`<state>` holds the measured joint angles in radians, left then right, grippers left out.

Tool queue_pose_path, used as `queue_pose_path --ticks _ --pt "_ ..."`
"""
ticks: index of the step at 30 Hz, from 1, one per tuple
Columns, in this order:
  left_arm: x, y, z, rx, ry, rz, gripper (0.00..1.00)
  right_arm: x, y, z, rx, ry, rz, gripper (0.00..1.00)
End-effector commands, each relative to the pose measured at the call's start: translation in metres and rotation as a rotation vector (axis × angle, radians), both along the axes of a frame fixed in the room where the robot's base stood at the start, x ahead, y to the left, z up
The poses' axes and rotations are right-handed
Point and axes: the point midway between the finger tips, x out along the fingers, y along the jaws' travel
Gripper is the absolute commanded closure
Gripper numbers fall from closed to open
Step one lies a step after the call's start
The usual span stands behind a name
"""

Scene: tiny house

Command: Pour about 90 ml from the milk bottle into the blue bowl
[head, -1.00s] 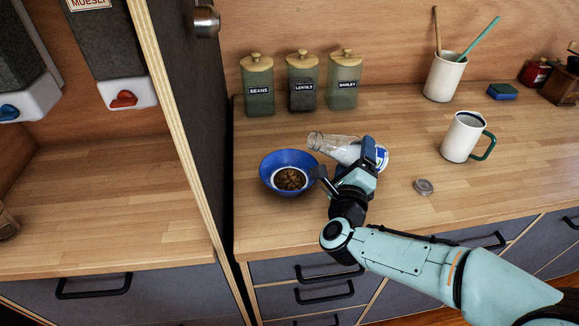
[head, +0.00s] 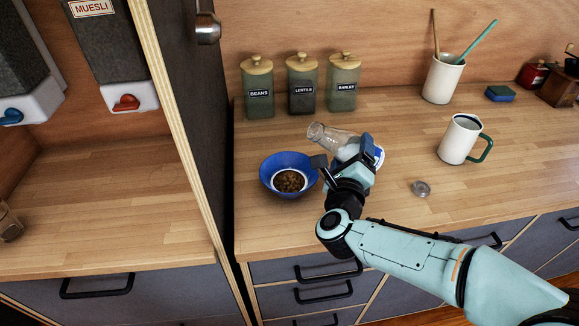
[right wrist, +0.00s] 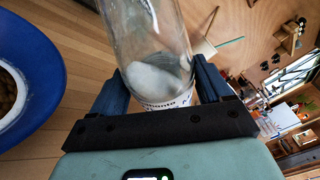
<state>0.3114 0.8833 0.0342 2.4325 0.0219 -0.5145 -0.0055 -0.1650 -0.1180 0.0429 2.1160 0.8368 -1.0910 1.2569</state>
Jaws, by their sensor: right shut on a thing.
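The clear glass milk bottle (head: 333,138) is tilted, its mouth up and to the left, beside and above the far right side of the blue bowl (head: 268,181). My right gripper (head: 344,152) is shut on the bottle's lower body. In the right wrist view, a little white milk lies low inside the bottle (right wrist: 150,35), near its labelled end. No stream shows at the mouth. The bowl stands on the counter with brown pieces (head: 289,181) inside, ringed by white; its edge also shows in the right wrist view (right wrist: 38,75). My left gripper is out of view.
A small round lid (head: 421,188) lies on the wooden counter (head: 400,222). A white mug (head: 457,140) with a green handle stands to the right. Canisters of beans (head: 259,90), lentils (head: 302,85) and barley (head: 343,85) stand behind. A dark panel (head: 200,120) rises at left.

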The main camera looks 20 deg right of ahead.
Motion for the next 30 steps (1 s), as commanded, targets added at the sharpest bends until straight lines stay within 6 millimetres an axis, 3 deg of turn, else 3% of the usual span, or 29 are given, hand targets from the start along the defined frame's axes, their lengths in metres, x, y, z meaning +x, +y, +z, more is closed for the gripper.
queue_pose_path --ticks 1,7,16,21,30 --pt "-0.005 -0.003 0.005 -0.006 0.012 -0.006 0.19 0.000 0.004 0.011 0.042 -0.019 0.002 0.83" --pt "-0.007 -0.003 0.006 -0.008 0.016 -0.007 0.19 0.003 0.019 0.017 0.319 -0.066 0.003 0.83" --pt "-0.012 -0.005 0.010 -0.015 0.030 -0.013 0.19 0.002 0.019 0.018 0.780 -0.138 0.004 0.83" --pt "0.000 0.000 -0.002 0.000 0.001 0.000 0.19 0.003 0.021 0.002 0.887 -0.154 0.004 0.83" --pt "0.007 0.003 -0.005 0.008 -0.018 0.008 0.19 0.003 0.022 -0.003 0.952 -0.163 0.006 0.83"
